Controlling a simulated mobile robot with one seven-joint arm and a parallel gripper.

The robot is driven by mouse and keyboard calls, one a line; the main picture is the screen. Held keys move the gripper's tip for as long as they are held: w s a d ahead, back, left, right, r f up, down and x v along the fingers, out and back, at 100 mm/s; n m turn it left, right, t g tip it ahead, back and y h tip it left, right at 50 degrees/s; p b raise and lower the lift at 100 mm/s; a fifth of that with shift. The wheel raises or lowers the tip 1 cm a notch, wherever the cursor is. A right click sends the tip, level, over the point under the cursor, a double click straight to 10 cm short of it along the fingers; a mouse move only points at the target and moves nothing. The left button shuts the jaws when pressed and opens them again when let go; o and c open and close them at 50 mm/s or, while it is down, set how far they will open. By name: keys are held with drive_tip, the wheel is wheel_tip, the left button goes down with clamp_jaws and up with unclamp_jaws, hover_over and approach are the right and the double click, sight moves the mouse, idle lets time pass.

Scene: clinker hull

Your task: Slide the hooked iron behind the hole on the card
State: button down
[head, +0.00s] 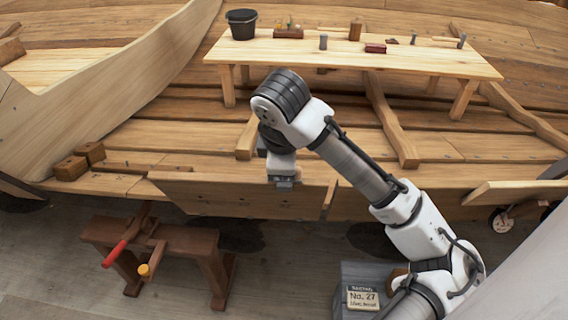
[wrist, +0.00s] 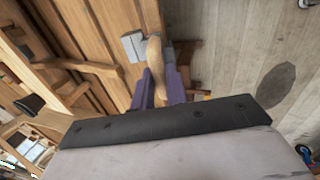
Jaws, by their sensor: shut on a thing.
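In the wrist view, my gripper (wrist: 162,88) is shut on the pale wooden handle of a tool with a grey metal head. I take it for the hooked iron (wrist: 133,46), though its hook shape is not clear. In the head view, my gripper (head: 283,182) points down at the upper edge of the hull plank (head: 235,197), and the iron is mostly hidden there. Small dark hole marks show on the plank, too small to tell apart. The card (head: 363,298) reads "No. 27" and stands at a grey box; its smaller lines are unreadable.
A bench (head: 300,50) inside the hull carries a black bucket (head: 241,24), a tray (head: 288,33) and several tools. A brown trestle (head: 180,238) with a red-handled tool (head: 115,254) stands at the lower left. Wooden blocks (head: 70,168) lie left of the plank.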

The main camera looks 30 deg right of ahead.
drive_tip(key=shift+r, duration=0.1)
drive_tip(key=c, duration=1.3)
unclamp_jaws()
wheel_tip(320, 180, up, 8)
drive_tip(key=p, duration=0.6)
